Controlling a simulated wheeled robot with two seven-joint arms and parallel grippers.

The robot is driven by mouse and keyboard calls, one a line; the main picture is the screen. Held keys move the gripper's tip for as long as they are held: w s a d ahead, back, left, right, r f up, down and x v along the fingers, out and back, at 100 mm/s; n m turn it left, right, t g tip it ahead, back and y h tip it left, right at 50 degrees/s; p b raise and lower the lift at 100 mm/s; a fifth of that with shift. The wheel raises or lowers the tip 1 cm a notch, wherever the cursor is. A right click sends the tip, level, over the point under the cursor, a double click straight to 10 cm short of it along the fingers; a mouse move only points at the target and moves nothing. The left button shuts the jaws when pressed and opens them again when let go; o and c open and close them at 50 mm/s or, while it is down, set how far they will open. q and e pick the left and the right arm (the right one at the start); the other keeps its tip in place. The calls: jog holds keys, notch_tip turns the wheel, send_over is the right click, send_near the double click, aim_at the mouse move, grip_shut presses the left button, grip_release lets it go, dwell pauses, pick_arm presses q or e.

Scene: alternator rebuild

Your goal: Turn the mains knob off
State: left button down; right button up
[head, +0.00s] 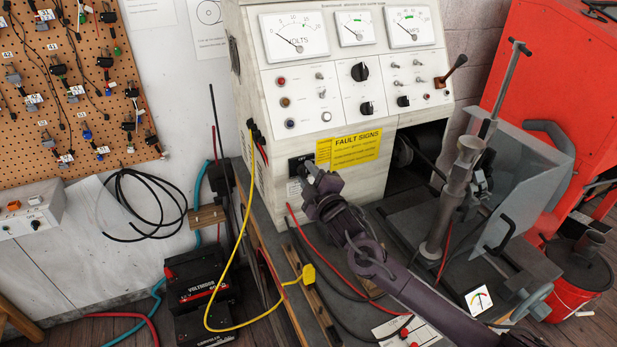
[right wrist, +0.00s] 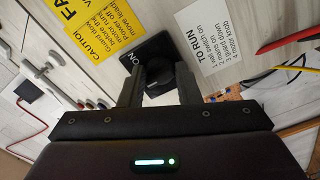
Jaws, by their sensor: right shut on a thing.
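The mains knob (right wrist: 160,80) is black and sits on a small black plate (right wrist: 160,52) marked "ON" in the right wrist view. My right gripper (right wrist: 161,88) is shut on the knob, with one finger on each side of it. In the head view my right gripper (head: 312,176) is at the lower left of the test bench front (head: 375,170), against the dark plate (head: 297,166). It hides the knob there. The knob's exact pointer angle is hard to read. My left gripper is not in view.
A yellow "FAULT SIGNS" label (head: 356,150) is just right of the plate. Other knobs and toggles sit on the panel (head: 345,95) above. A yellow cable (head: 245,215) hangs to the left. A clamp stand (head: 450,200) is at the right.

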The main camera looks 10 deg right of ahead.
jog(key=shift+f, duration=0.1)
dwell(0.3)
jog(key=o, duration=0.9)
jog(key=shift+s, duration=0.1)
jog(key=shift+o, duration=0.2)
jog(key=shift+s, duration=0.25)
jog(key=s+d+b, duration=0.1)
jog(key=s+b, duration=0.1)
jog(key=s, duration=0.5)
jog(key=shift+d, duration=0.2)
